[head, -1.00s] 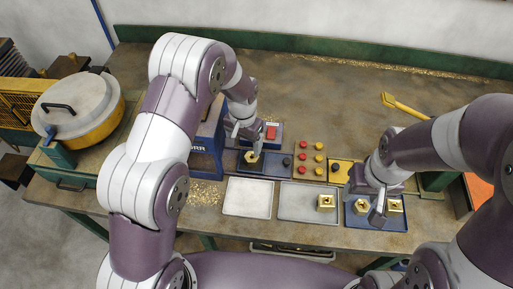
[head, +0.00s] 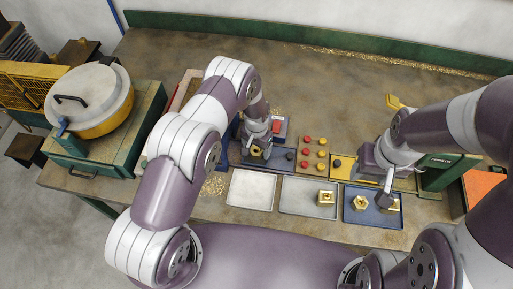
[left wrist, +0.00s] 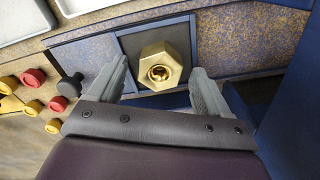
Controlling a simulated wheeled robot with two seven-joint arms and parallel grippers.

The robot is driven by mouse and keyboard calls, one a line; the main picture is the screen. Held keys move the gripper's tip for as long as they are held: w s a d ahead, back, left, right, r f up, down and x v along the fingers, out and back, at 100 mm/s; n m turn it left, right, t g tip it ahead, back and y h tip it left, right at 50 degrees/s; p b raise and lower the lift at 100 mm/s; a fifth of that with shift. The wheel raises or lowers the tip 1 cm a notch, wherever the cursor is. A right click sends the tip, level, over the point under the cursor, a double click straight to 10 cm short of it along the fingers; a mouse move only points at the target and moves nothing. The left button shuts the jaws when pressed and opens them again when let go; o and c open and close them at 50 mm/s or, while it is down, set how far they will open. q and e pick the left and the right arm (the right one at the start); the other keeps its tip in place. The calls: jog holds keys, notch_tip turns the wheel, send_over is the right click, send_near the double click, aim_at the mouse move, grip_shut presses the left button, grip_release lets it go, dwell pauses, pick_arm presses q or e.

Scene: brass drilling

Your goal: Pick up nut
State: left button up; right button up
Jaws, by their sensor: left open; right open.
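A brass hex nut (left wrist: 160,68) with a round hole sits in a dark square recess of a blue fixture (left wrist: 213,30) in the left wrist view. My left gripper (left wrist: 160,75) is open, with one finger on each side of the nut and apart from it. In the head view this nut (head: 256,151) is partly hidden under my left gripper (head: 257,148). Other brass nuts lie in trays: one (head: 326,197) in the grey tray and one (head: 361,202) in the blue tray. Another (head: 393,204) in the blue tray is partly hidden by my right gripper (head: 385,199), which is open and empty.
An empty pale tray (head: 250,190) lies left of the grey tray (head: 300,208) and blue tray (head: 372,219). A board (head: 311,158) with red and yellow knobs stands right of the fixture. A yellow drum with a grey lid (head: 92,92) is at left. The back table is mostly clear.

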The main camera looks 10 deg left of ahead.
pick_arm(q)
jog(key=shift+s, duration=0.15)
jog(key=c, duration=0.3)
grip_shut()
